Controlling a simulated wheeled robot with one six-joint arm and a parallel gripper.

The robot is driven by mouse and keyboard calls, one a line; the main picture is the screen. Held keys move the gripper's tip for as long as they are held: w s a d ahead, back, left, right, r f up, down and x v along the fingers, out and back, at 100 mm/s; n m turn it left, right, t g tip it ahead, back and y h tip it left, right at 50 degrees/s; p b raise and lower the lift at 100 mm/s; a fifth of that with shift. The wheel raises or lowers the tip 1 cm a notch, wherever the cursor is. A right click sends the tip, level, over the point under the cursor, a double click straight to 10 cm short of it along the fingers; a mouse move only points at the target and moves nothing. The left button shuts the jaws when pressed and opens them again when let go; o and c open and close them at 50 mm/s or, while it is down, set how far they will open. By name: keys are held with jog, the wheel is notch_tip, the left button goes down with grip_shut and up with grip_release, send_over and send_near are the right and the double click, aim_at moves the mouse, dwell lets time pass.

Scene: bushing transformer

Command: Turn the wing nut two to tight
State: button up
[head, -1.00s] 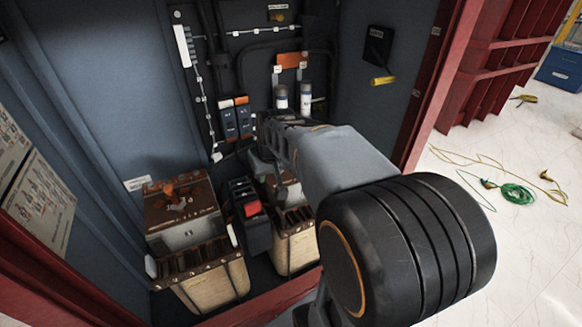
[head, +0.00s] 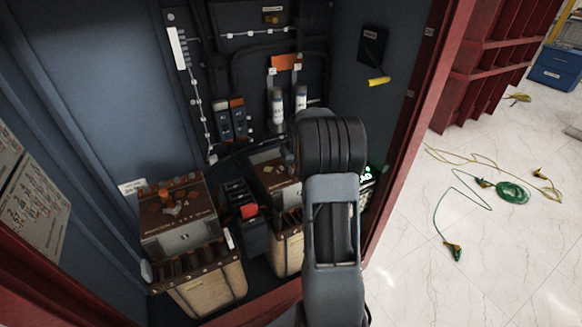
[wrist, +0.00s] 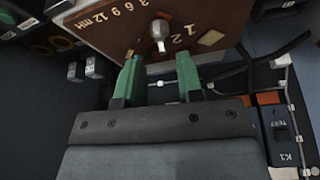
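In the wrist view a silvery wing nut (wrist: 159,33) stands on a brown panel (wrist: 105,38) with gold numbers and "mH". My gripper (wrist: 160,60) has two green fingers, spread apart with nothing between them. The nut is just beyond the fingertips, roughly in line with the gap; I cannot tell whether they touch the panel. In the head view the left bushing transformer (head: 200,238) has a brown top with an orange part and a small pale fitting. The right transformer (head: 267,172) is partly hidden by my arm, which also hides my gripper.
A black unit with a red part (head: 249,211) stands between the transformers. Blue-and-orange switches (head: 229,119) and cables line the back wall; a switch marked K1 (wrist: 283,138) is near my gripper. The red cabinet frame (head: 407,130) borders the right. Loose cables (head: 512,192) lie on the floor outside.

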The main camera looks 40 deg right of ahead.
aim_at(291, 170)
jog(key=shift+x, duration=2.5)
jog(key=shift+c, duration=0.4)
jog(key=c, duration=0.5)
